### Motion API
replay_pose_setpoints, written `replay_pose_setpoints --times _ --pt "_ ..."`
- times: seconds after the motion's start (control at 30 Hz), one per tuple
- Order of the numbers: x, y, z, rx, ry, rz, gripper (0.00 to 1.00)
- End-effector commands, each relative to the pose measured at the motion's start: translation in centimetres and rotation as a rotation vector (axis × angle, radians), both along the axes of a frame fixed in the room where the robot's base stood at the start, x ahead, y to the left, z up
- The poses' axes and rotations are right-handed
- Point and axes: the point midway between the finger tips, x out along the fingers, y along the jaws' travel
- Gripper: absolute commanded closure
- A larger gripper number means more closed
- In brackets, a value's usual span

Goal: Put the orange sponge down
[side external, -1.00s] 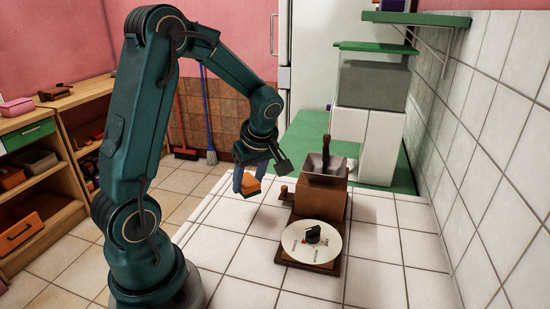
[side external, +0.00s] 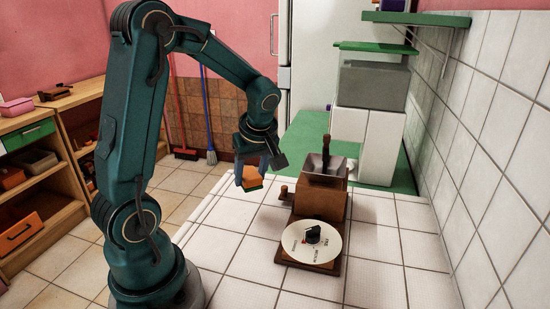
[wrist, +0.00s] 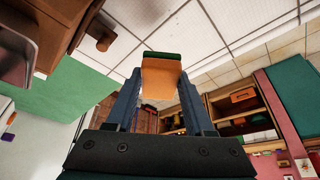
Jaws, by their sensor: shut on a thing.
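The orange sponge (side external: 251,179) has a dark green layer along one side. My gripper (side external: 250,166) is shut on it and holds it beside the brown wooden box, to the box's left in the side view. In the wrist view the sponge (wrist: 161,77) sits between the two blue-grey fingers of my gripper (wrist: 158,88), its green side at the far end. The sponge looks held above the white tiled top (side external: 230,229), though I cannot tell the exact gap.
A green surface with white blocks (side external: 367,140) lies behind. Bare tiles lie in front. A wooden shelf unit (side external: 40,190) stands at left.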

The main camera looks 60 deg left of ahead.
Motion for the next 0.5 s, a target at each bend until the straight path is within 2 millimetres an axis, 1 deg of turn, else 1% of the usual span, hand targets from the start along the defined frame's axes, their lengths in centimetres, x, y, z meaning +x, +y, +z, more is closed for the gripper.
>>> replay_pose_setpoints --times 0.07,0.1,0.27,0.4,0.5 --pt "0.0 0.4 0.2 0.001 -0.002 -0.069 1.0" --pt "-0.1 0.9 0.3 0.001 -0.003 -0.098 1.0" --pt "-1.4 4.3 1.1 0.004 -0.005 -0.147 1.0" --pt "-3.5 7.4 1.9 0.005 -0.005 -0.129 1.0" --pt "-5.3 9.3 2.4 0.006 -0.005 -0.088 1.0"
